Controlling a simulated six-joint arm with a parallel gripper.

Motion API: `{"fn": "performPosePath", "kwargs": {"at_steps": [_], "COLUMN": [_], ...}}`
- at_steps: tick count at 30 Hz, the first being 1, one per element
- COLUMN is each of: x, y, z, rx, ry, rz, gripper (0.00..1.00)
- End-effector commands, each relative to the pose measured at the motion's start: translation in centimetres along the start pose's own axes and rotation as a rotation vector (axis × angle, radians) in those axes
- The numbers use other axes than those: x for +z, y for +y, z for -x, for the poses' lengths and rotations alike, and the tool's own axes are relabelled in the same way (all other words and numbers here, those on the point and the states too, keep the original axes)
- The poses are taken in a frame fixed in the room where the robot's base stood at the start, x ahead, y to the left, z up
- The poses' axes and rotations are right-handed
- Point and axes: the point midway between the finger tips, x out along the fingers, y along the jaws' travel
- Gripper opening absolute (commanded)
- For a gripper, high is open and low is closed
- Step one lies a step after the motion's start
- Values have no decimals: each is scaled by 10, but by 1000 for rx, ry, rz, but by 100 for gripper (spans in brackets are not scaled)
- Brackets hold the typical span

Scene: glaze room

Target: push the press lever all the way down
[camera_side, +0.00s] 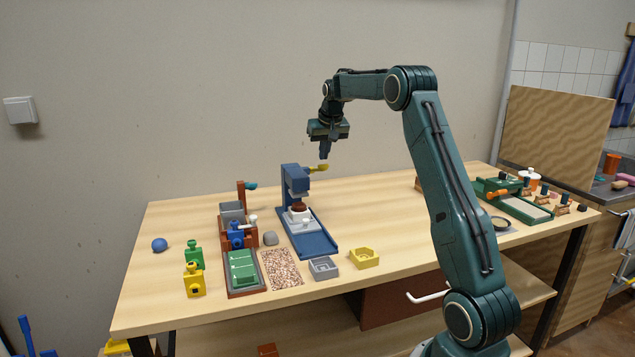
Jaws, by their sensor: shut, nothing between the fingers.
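The blue press (292,183) stands near the middle of the table on a long blue base. Its yellow lever (318,169) sticks out to the right from the upper part of the press, roughly level with a slight upward tilt at its end. A small brown item (299,208) sits on a white block under the press head. My gripper (323,157) points down just above the lever's outer end. It is shut and empty. In this view a small gap seems to separate the fingertips from the lever; I cannot tell for sure whether they touch.
Left of the press stand a brown-and-grey fixture (232,213), a green block in a tray (242,267), green and yellow figures (194,280) and a blue ball (159,244). Grey and yellow boxes (364,258) lie in front. The table right of the press is mostly clear.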

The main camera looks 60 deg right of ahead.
Motion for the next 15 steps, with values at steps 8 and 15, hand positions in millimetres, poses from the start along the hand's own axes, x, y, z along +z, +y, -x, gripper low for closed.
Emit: {"fn": "performPosePath", "kwargs": {"at_steps": [8, 15], "x": [4, 8], "y": [0, 0], "z": [-10, -19], "rx": [0, 0], "ry": [-2, -2], "rz": [0, 0], "gripper": [0, 0]}}
